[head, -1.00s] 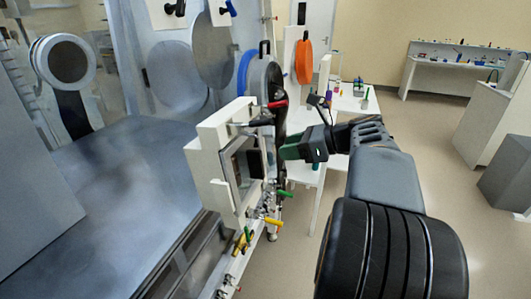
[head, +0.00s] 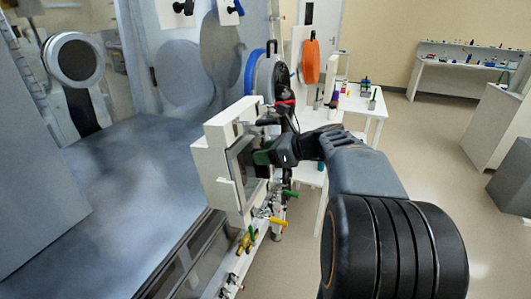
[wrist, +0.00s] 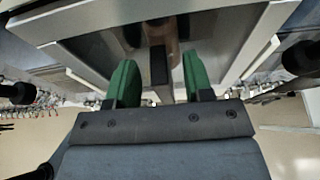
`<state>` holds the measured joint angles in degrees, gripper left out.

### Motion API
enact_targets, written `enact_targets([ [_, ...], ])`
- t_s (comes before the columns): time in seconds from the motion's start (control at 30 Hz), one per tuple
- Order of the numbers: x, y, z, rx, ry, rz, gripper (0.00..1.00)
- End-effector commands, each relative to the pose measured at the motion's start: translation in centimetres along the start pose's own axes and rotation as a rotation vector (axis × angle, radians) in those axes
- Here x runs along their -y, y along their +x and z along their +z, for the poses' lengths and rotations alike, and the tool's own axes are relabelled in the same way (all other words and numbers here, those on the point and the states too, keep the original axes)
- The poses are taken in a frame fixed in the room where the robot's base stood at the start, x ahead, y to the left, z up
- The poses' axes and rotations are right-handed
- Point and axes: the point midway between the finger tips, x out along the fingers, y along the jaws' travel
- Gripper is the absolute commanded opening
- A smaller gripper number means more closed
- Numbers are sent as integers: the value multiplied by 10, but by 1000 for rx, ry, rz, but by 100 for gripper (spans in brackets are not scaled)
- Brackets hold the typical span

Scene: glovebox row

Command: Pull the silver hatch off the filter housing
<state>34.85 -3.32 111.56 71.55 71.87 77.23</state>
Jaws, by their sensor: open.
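The filter housing (head: 213,172) is a white box on the front of the glovebox row, near the middle of the head view. Its silver hatch (head: 236,165) is a framed panel on the right-facing side, seated on the housing. In the wrist view the hatch's silver frame (wrist: 75,50) spans the top, with a dark, shiny middle. My gripper (head: 264,157) is at the hatch face, with green fingers apart. In the wrist view my gripper (wrist: 160,82) has a dark upright bar (wrist: 158,66) between its fingers, with gaps on both sides. The head view hides most of the hatch's far side.
A red handle (head: 284,103) is above the gripper. A green handle (head: 289,194) and a yellow handle (head: 277,221) are below the housing. Open floor lies to the right.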

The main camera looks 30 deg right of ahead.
Motion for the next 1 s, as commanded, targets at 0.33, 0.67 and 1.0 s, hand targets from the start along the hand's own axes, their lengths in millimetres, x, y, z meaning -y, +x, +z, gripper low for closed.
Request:
enact_targets([
  [0.33, 0, 0, 0, 0, 0, 0, 21],
  [0.67, 0, 0, 0, 0, 0, 0, 0],
  [1.0, 0, 0, 0, 0, 0, 0, 0],
])
